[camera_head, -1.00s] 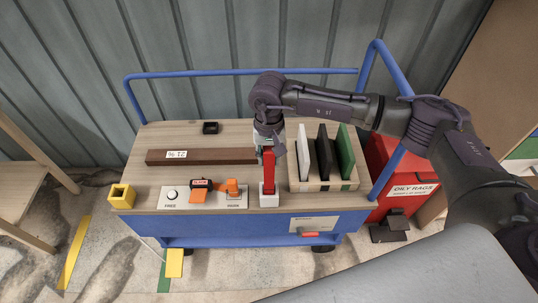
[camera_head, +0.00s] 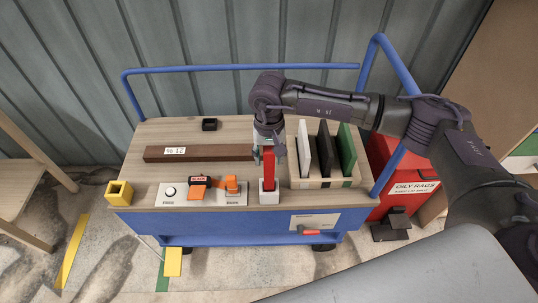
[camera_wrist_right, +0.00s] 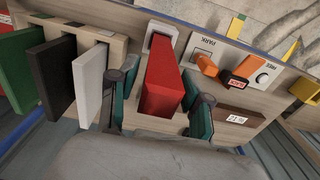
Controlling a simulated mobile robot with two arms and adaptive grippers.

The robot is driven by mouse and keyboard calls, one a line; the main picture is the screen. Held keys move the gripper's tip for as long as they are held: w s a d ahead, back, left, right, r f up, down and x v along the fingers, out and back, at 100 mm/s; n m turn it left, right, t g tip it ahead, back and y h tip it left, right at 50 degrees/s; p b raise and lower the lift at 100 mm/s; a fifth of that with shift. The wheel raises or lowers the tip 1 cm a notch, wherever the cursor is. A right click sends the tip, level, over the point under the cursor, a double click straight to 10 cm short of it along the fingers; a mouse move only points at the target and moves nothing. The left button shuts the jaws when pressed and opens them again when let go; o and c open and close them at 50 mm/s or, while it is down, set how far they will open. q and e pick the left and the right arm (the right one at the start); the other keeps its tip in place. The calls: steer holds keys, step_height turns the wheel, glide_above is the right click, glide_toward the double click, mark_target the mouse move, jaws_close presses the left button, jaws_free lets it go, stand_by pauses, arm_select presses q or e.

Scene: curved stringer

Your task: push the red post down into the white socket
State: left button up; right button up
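The red post (camera_head: 269,166) stands upright at the front edge of the cart top, its lower end at the white socket (camera_head: 269,197). In the right wrist view the red post (camera_wrist_right: 164,82) runs from near my palm toward the white socket (camera_wrist_right: 161,33). How deep it sits is unclear. My right gripper (camera_head: 268,155) is above and around the post's upper part. In the wrist view its two fingers (camera_wrist_right: 163,92) stand on either side of the post, apart, with gaps showing. My left gripper is not in view.
Right of the post, a wooden rack (camera_head: 325,184) holds white, black and green boards, close to my fingers. Left are a panel with an orange lever (camera_head: 232,186), a brown bar (camera_head: 200,153) and a yellow block (camera_head: 119,193). A blue rail (camera_head: 240,72) runs behind.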

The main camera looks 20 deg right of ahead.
steer(key=shift+o, duration=0.2)
step_height(320, 180, up, 12)
steer(key=shift+r, duration=0.1)
stand_by(0.5)
stand_by(0.3)
